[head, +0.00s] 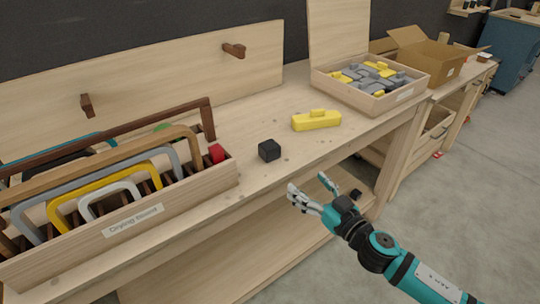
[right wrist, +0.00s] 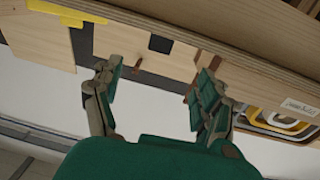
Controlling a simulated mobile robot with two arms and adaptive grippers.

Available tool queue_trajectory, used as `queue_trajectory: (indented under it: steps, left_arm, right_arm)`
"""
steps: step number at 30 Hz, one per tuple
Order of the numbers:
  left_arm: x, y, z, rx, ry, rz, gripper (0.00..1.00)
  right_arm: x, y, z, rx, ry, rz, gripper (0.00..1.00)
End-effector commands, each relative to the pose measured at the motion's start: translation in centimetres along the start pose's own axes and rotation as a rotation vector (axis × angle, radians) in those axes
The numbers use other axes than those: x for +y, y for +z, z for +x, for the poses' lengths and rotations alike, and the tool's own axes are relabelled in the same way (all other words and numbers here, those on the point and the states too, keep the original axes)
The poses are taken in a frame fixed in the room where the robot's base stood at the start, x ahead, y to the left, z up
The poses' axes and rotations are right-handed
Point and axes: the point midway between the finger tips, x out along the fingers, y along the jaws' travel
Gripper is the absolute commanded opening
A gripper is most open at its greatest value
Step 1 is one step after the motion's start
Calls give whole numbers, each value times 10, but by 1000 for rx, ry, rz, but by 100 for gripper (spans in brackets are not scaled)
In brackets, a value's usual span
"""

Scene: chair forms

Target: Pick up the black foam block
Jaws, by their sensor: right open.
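The black foam block (head: 269,150) is a small dark cube on the light wooden bench top, near its front edge. In the right wrist view the black block (right wrist: 160,43) appears upside down, beyond the fingers and roughly between them. My right gripper (head: 306,185) is open and empty, in front of the bench edge, to the right of and nearer than the block, not touching it. Its two fingers stand wide apart in the right wrist view (right wrist: 157,70). My left gripper is not in view.
A yellow block (head: 316,120) lies right of the black one. A labelled wooden drying rack (head: 190,190) with coloured frames and a red piece stands left. A wooden box (head: 410,98) of grey and yellow pieces stands back right. The bench's front edge lies between gripper and block.

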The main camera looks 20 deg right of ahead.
Motion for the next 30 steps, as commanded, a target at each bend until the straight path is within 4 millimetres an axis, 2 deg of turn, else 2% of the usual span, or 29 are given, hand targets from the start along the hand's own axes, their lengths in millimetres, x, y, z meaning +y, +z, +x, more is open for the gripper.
queue_trajectory:
  steps: [5, 18, 26, 30]
  left_arm:
    - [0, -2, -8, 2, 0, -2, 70]
    - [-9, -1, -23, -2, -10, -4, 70]
    - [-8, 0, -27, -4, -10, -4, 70]
    - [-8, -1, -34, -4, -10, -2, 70]
  right_arm:
    - [-1, -8, 25, 9, -3, 0, 75]
    - [-1, -6, 106, 7, -3, 1, 75]
    - [-1, -7, 125, 5, -3, 2, 75]
    - [0, -15, 145, 6, -2, 0, 75]
